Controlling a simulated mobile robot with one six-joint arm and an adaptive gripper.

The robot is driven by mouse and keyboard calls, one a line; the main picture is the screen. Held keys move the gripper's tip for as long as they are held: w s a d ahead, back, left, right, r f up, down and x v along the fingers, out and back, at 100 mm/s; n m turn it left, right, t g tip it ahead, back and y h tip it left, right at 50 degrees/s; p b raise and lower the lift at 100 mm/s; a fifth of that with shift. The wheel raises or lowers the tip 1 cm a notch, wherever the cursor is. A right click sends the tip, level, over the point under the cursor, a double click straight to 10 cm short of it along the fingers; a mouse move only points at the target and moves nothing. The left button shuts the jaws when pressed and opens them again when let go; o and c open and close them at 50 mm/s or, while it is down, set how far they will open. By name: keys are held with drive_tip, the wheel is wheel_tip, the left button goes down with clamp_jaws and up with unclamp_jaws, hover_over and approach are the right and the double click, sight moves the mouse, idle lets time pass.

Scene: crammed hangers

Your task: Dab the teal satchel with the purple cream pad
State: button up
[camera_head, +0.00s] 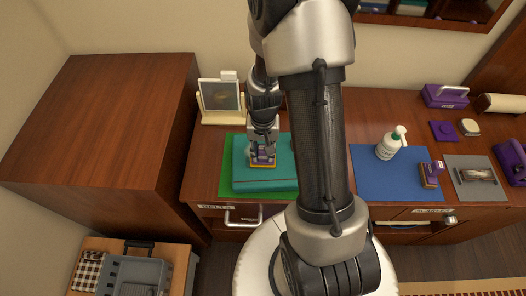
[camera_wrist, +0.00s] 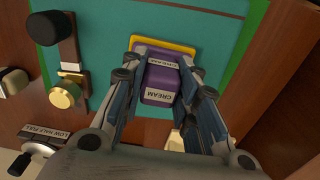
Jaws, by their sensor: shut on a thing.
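The teal satchel (camera_head: 270,178) lies flat on a green mat (camera_head: 226,160) on the wooden counter, left of my arm in the head view. In the wrist view the satchel (camera_wrist: 115,50) fills much of the upper part, with a strap and a gold clasp at left. My gripper (camera_head: 262,155) is over the satchel, pointing down. It is shut on the purple cream pad (camera_wrist: 160,78), which reads "CREAM" and has a yellow edge on its far side. The pad (camera_head: 262,160) appears at the satchel's surface; I cannot tell whether it touches.
A framed picture (camera_head: 221,97) stands behind the mat. Right of my arm are a blue mat (camera_head: 385,180) with a white pump bottle (camera_head: 390,143) and a purple-handled brush (camera_head: 431,174), and a grey mat (camera_head: 478,180). A tall wooden cabinet (camera_head: 110,120) borders the left.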

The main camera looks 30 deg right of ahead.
idle(0.3)
drive_tip(key=shift+s+a, duration=0.4)
drive_tip(key=shift+s, duration=0.25)
drive_tip(key=shift+w+d, duration=0.1)
drive_tip(key=shift+w, duration=0.1)
drive_tip(key=shift+w+d, duration=0.35)
drive_tip(key=shift+w, duration=0.2)
drive_tip(key=shift+s+a, duration=0.1)
drive_tip(key=shift+s, duration=0.05)
drive_tip(key=shift+s+a, duration=0.35)
drive_tip(key=shift+s, duration=0.2)
drive_tip(key=shift+w+d, duration=0.1)
drive_tip(key=shift+w, duration=0.05)
